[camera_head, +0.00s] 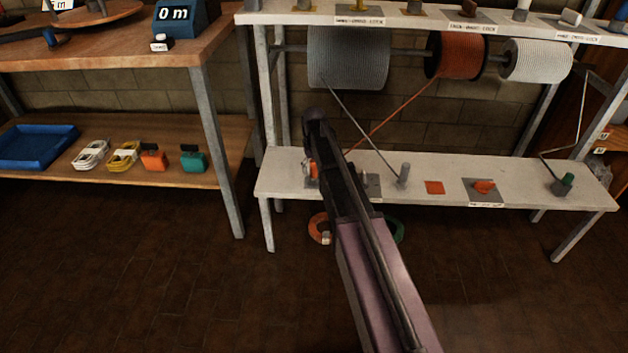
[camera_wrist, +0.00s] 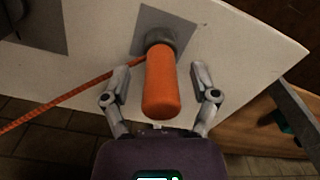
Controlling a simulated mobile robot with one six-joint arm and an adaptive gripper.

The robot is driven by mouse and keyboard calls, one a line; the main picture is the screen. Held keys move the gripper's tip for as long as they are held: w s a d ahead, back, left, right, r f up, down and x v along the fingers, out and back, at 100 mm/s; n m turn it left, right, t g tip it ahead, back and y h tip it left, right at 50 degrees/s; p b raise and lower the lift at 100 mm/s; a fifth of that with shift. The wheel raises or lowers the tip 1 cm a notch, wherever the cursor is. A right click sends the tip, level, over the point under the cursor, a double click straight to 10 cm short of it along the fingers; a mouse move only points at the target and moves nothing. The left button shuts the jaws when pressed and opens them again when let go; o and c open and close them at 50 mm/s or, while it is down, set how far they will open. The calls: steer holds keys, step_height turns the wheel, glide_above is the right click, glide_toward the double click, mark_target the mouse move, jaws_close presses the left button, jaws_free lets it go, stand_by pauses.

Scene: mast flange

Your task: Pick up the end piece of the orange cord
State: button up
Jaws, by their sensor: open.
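The end piece of the orange cord (camera_wrist: 161,85) is an orange cylinder with a dark grey collar, above a grey square on the white bench. The orange cord (camera_wrist: 70,93) runs from the collar to the left. My gripper (camera_wrist: 160,97) is open, one finger on each side of the end piece, with visible gaps. In the head view the end piece (camera_head: 313,171) shows only as a small orange patch at the bench's left end, partly hidden by my arm. The cord (camera_head: 395,113) runs up from behind my arm to the orange spool (camera_head: 460,56).
Orange and green rings (camera_head: 319,229) lie below.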

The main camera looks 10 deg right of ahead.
steer(key=shift+f+b, duration=0.65)
steer(key=shift+f, duration=0.3)
jaws_close()
